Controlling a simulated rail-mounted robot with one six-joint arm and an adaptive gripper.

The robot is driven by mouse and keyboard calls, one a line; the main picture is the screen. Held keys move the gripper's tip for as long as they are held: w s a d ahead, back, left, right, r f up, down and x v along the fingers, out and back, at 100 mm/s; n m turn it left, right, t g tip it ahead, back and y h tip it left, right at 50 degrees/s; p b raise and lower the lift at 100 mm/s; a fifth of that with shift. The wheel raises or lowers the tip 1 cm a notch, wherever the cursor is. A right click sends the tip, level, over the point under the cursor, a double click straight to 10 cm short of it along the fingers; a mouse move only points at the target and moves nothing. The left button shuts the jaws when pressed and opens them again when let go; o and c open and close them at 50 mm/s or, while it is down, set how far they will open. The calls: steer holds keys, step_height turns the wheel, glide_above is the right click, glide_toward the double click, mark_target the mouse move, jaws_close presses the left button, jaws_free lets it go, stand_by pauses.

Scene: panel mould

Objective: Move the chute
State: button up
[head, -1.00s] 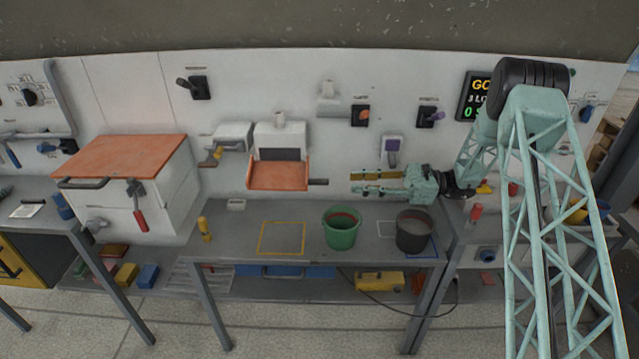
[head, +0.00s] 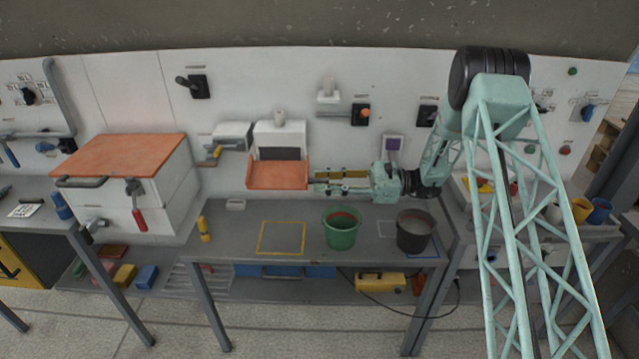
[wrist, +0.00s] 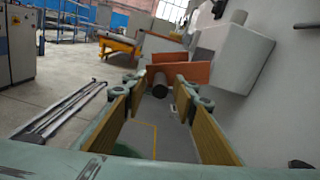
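The chute (head: 278,174) is an orange tray with raised sides, mounted on the wall below a white hopper box (head: 280,138). A short dark handle sticks out of its right side and shows end-on in the wrist view (wrist: 160,87). My gripper (head: 314,181) is level with the handle, at the chute's right side, pointing left. In the wrist view my gripper (wrist: 160,97) is open, its tan-padded fingers apart with the handle between or just beyond the tips. I cannot tell whether a finger touches it. The orange chute (wrist: 190,72) shows behind the handle.
Below is a grey table (head: 220,240) with a yellow outlined square, a green bucket (head: 341,232) and a dark bucket (head: 413,232). A yellow bottle (head: 204,229) stands at its left. An orange-topped white cabinet (head: 125,160) is at left. Wall switches (head: 361,114) sit above my gripper.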

steer(key=shift+a, duration=0.6)
steer(key=shift+c, duration=0.6)
jaws_close()
